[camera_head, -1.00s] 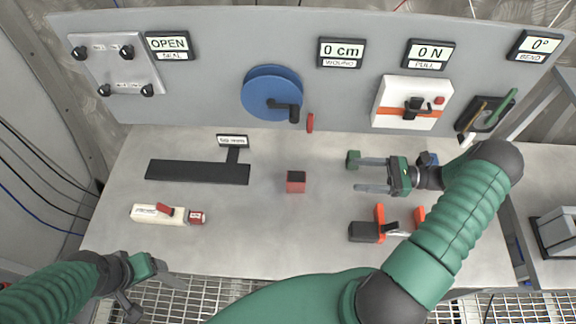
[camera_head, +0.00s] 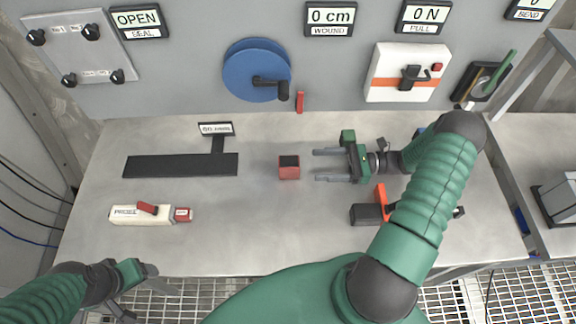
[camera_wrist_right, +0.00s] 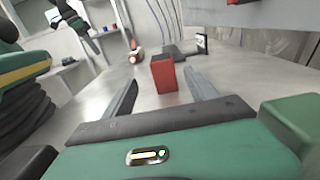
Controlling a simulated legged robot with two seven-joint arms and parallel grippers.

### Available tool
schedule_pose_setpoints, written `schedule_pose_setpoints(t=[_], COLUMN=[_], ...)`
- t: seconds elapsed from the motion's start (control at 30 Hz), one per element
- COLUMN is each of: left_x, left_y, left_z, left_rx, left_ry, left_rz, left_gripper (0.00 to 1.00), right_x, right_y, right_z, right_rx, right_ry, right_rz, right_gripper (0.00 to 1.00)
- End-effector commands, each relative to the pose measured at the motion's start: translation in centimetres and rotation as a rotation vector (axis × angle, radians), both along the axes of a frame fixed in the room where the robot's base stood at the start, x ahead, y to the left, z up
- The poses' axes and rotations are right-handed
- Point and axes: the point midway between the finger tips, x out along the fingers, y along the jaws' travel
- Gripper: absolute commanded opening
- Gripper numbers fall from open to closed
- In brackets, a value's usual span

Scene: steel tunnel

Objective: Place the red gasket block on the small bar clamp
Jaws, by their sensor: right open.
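The red gasket block (camera_head: 289,173), with a dark top, stands upright on the bench near its middle. My right gripper (camera_head: 316,165) is open, with its two fingers pointing left at the block and their tips just short of it. In the right wrist view the block (camera_wrist_right: 164,76) stands ahead, lined up between the fingers, not gripped. The small bar clamp (camera_head: 368,213), orange with a dark pad, lies on the bench below my right gripper, partly hidden by my right arm. My left gripper (camera_head: 150,290) is at the lower left by the bench's front edge, its jaw opening unclear.
A black T-shaped plate (camera_head: 180,165) and a white tool with a red lever (camera_head: 140,214) lie to the left. A green block (camera_head: 347,136) is behind my right gripper. The back panel carries a blue wheel (camera_head: 250,72) and a white box (camera_head: 405,72). Bench front centre is clear.

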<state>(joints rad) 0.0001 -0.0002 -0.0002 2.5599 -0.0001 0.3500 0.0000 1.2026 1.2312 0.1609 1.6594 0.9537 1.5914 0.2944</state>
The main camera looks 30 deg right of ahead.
Motion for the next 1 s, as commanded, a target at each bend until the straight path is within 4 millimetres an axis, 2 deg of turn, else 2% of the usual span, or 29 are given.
schedule_pose_setpoints(t=[0.1,0.37,0.6,0.83,1.0], left_x=[0.0,0.0,0.0,0.0,0.0], left_y=[0.0,0.0,0.0,0.0,0.0], left_z=[0.8,1.2,2.3,2.2,2.2], left_rx=[0.000,0.000,0.000,0.000,0.000], left_ry=[0.000,0.000,0.000,0.000,0.000], left_rz=[0.000,0.000,0.000,0.000,0.000], left_gripper=[0.73,0.73,0.73,0.73,0.73], right_x=[1.5,3.1,5.3,5.6,5.5], right_y=[2.4,4.8,8.3,8.5,8.5], right_z=[0.2,0.0,0.1,-0.2,-0.2], right_rx=[0.004,0.003,0.001,0.001,0.002], right_ry=[0.000,-0.001,0.000,0.000,0.000], right_rz=[0.002,0.001,0.002,-0.002,-0.002], right_gripper=[0.66,0.66,0.66,0.66,0.44])
